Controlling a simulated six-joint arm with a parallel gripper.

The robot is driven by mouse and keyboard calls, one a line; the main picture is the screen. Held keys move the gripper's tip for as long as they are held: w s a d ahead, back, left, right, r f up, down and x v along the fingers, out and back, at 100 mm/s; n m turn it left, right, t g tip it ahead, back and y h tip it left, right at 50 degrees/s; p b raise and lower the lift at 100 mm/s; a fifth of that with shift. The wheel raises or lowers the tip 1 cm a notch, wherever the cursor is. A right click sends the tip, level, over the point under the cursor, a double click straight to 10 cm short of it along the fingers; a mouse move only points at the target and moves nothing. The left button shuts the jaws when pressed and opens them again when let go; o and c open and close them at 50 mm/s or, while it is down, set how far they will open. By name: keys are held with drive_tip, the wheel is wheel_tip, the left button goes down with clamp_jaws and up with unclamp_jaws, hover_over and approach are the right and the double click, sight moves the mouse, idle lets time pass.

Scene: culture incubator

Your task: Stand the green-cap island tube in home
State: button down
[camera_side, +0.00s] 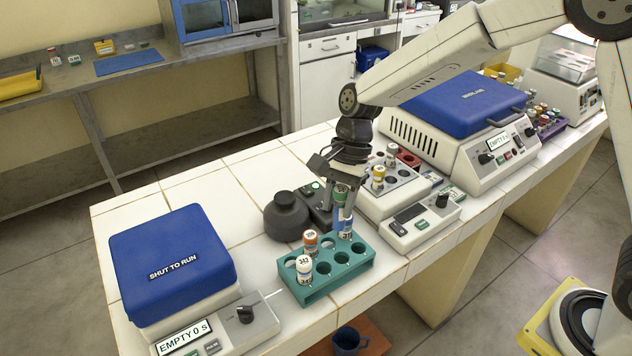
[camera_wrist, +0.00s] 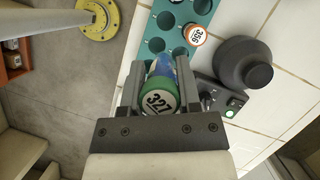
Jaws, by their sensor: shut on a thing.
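The green-cap tube (camera_wrist: 160,98), marked 327 on its cap, is held between the two fingers of my gripper (camera_wrist: 160,88). In the side view, my gripper (camera_side: 345,205) points down over the back right corner of the teal rack (camera_side: 322,290), and the tube's blue and white body (camera_side: 346,229) shows below the fingers. The tube looks about upright. I cannot tell whether its lower end is inside a hole. The teal rack also shows in the wrist view (camera_wrist: 150,32), with several empty holes.
The rack holds an orange-cap tube (camera_side: 310,243) and a white-cap tube (camera_side: 304,268). A dark rounded device (camera_side: 287,217) stands close behind the rack. A blue-lidded machine (camera_side: 175,262) is at left. A white block with tubes (camera_side: 398,190) and a blue-lidded incubator (camera_side: 465,105) are at right.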

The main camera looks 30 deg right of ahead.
sight(343, 229)
drive_tip(key=shift+s+d+n, duration=0.15)
drive_tip(key=shift+s+n, duration=0.35)
drive_tip(key=shift+s, duration=0.25)
drive_tip(key=shift+f, duration=0.15)
drive_tip(key=shift+f, duration=2.8)
drive_tip(key=shift+f, duration=0.5)
drive_tip(key=shift+f, duration=0.65)
drive_tip(key=shift+f, duration=0.45)
drive_tip(key=shift+f, duration=1.15)
drive_tip(key=shift+f, duration=0.1)
